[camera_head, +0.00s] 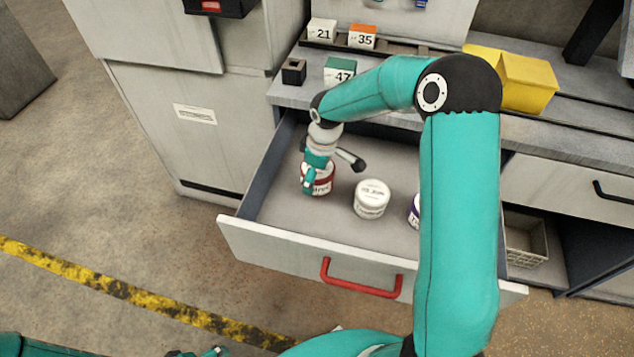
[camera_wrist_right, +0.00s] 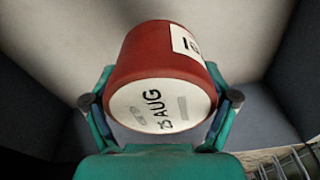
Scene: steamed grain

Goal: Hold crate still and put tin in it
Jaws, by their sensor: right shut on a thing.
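A red tin (camera_head: 321,188) with a white label is in the open drawer (camera_head: 300,246), at its left side. My right gripper (camera_head: 312,180) reaches down into the drawer and is shut on this tin. In the right wrist view the red tin (camera_wrist_right: 160,60) sits between the two fingers (camera_wrist_right: 160,108), its white lid marked "25 AUG" facing the camera. A light wire crate (camera_head: 526,240) stands low in an open bay right of the drawer, partly hidden. My left gripper (camera_head: 195,353) shows only a tip at the bottom edge; its fingers are mostly out of frame.
A white tin (camera_head: 371,199) and a purple-banded tin (camera_head: 414,212), partly behind my right arm, stand in the drawer. The drawer has a red handle (camera_head: 361,278). Floor in front is clear.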

